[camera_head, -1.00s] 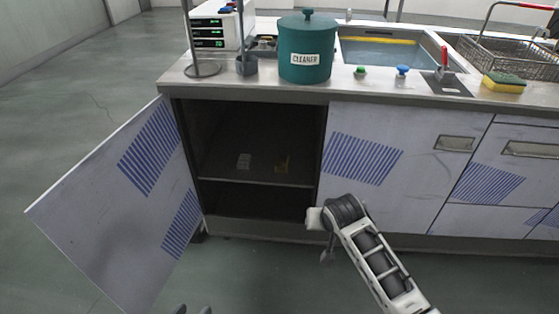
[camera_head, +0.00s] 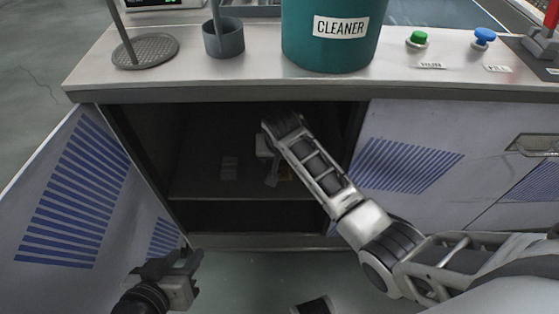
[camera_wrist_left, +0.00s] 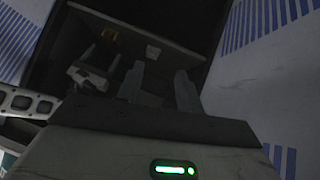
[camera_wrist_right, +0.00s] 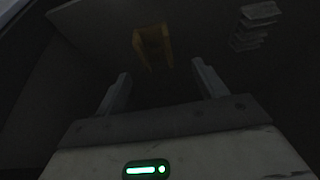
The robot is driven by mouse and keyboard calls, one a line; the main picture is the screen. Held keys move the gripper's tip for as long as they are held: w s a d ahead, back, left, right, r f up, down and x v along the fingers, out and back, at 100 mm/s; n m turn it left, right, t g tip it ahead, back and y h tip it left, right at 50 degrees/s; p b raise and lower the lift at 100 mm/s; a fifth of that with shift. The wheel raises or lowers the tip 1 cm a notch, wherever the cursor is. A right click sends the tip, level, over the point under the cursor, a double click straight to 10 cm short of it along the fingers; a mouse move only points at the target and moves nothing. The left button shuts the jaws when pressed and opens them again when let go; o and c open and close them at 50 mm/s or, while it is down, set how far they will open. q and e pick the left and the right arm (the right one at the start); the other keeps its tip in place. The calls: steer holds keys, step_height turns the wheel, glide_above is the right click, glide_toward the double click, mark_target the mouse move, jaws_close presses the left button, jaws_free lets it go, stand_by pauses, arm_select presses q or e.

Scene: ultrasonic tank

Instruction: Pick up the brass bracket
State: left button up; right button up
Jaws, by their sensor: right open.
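The brass bracket (camera_wrist_right: 152,47) is a dull yellow-brown piece on the dim shelf inside the open cabinet. In the right wrist view it lies ahead of my right gripper (camera_wrist_right: 162,85), between the lines of its open fingers but beyond their tips. In the head view my right gripper (camera_head: 271,172) is inside the cabinet and largely covers the bracket (camera_head: 287,173). The bracket also shows small in the left wrist view (camera_wrist_left: 110,33). My left gripper (camera_head: 188,273) is open and empty, low in front of the cabinet; its fingers show apart in the left wrist view (camera_wrist_left: 160,82).
A pale stacked item (camera_wrist_right: 256,24) lies on the shelf near the bracket, to its left in the head view (camera_head: 229,168). The open door (camera_head: 75,200) stands at the left. The counter edge (camera_head: 240,94) runs above the opening, with a green cleaner tub (camera_head: 330,52) on top.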

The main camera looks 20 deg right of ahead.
mark_target(283, 167)
steer(key=shift+d+f, duration=0.1)
steer(key=shift+f, duration=0.5)
steer(key=x, duration=0.1)
steer(key=b+x, duration=0.2)
steer(key=shift+s+d+f, duration=0.15)
steer(key=shift+d+f, duration=0.05)
steer(key=shift+f, duration=0.2)
steer(key=shift+w+f+b, duration=0.25)
steer(key=shift+f+b, duration=0.1)
steer(key=shift+b, duration=0.05)
steer(key=c, duration=1.3)
arm_select(q)
steer(key=shift+w+d+t+h, duration=0.2)
steer(key=shift+d+t+h, duration=0.15)
steer(key=shift+d, duration=0.2)
arm_select(e)
steer(key=shift+r, duration=0.15)
steer(key=shift+c, duration=0.6)
arm_select(q)
steer(key=shift+r, duration=0.1)
arm_select(e)
steer(key=shift+r, duration=0.1)
